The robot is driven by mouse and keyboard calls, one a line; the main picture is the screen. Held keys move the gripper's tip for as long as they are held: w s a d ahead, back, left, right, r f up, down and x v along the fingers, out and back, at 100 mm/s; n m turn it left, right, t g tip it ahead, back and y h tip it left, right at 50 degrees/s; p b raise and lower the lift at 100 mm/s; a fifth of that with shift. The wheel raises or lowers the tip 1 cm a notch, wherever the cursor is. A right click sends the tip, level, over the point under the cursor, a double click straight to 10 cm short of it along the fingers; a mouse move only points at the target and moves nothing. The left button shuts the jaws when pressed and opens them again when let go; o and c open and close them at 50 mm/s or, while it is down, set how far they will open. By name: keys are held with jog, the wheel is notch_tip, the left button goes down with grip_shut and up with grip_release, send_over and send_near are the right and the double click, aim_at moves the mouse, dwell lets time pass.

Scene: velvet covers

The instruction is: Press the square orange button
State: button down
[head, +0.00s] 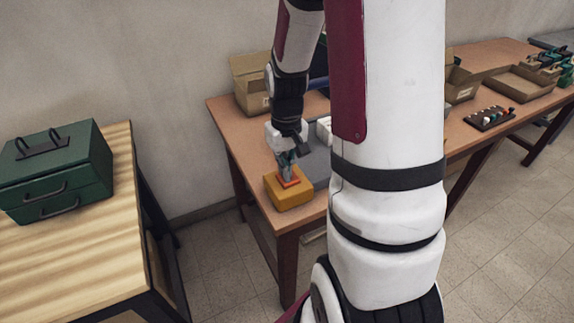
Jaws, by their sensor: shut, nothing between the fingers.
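The square orange button (291,183) sits on top of a yellow-orange box (289,200) at the near left corner of the brown table (258,212). My gripper (287,179) is shut and empty, pointing down. Its fingertips are right at the button's top and appear to touch it. I cannot tell whether the button is pushed in. The fingers hide part of the button's far side.
A cardboard box (249,82) stands behind my gripper, and a grey object (318,163) lies just right of the button box. A green toolbox (55,170) stands on a separate wooden table (95,255) at left. My arm hides the table's middle.

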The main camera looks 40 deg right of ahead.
notch_tip(320, 180, up, 14)
jog(key=p, duration=0.3)
dwell(0.9)
jog(key=s+a+r+n+t, duration=0.1)
jog(key=s+a+r+t, duration=0.1)
jog(key=s+a+r, duration=0.4)
jog(key=s+a+r+n+t+p, duration=0.1)
jog(key=s+a+r, duration=0.4)
jog(key=s+a, duration=0.5)
jog(key=shift+s+a+r+n+t+p, duration=0.2)
jog(key=shift+a+r+n+t+p, duration=0.1)
jog(key=shift+a+r+n+t, duration=0.25)
jog(key=shift+a+f, duration=0.1)
jog(key=shift+f, duration=0.05)
